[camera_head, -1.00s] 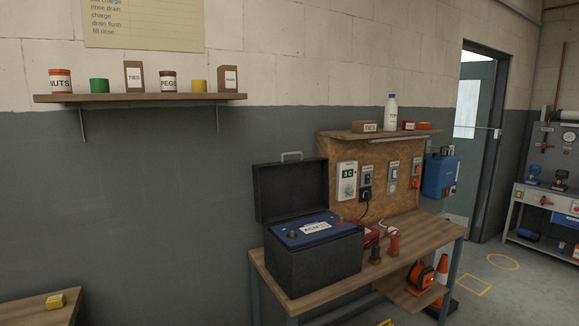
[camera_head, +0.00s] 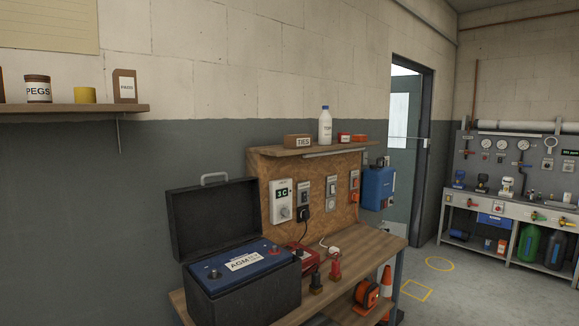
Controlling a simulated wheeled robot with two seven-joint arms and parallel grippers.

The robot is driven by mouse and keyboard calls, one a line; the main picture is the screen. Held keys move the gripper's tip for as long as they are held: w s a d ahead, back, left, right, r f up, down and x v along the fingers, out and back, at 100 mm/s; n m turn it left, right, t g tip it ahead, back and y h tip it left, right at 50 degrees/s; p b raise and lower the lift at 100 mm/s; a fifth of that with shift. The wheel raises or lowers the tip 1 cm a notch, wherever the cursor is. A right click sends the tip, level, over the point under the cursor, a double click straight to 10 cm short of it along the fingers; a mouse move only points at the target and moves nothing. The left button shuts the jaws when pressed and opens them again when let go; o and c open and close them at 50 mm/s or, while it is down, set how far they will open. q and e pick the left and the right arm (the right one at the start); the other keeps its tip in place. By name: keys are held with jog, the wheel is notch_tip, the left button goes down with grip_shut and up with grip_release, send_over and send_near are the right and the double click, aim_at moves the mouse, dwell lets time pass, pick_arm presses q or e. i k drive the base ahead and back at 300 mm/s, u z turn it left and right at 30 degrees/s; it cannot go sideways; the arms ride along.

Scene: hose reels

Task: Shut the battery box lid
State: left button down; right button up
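The black battery box (camera_head: 250,298) stands on the wooden workbench, left of the picture's middle. Its lid (camera_head: 213,217) is open and stands upright along the back side, with a grey handle (camera_head: 215,178) on its top edge. A blue battery (camera_head: 232,263) labelled AGM sits inside the box, its terminals showing on top. Neither of my grippers shows in the head view.
A red device (camera_head: 303,257) and two clamp-like items, one dark and one red (camera_head: 335,264), sit right of the box on the workbench (camera_head: 376,243). An orange reel (camera_head: 367,294) and a cone (camera_head: 386,283) are lower right. Open floor lies further right.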

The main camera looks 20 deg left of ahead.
aim_at(204, 218)
jog(key=z, duration=0.7)
jog(key=i, duration=1.9)
jog(key=u, duration=0.25)
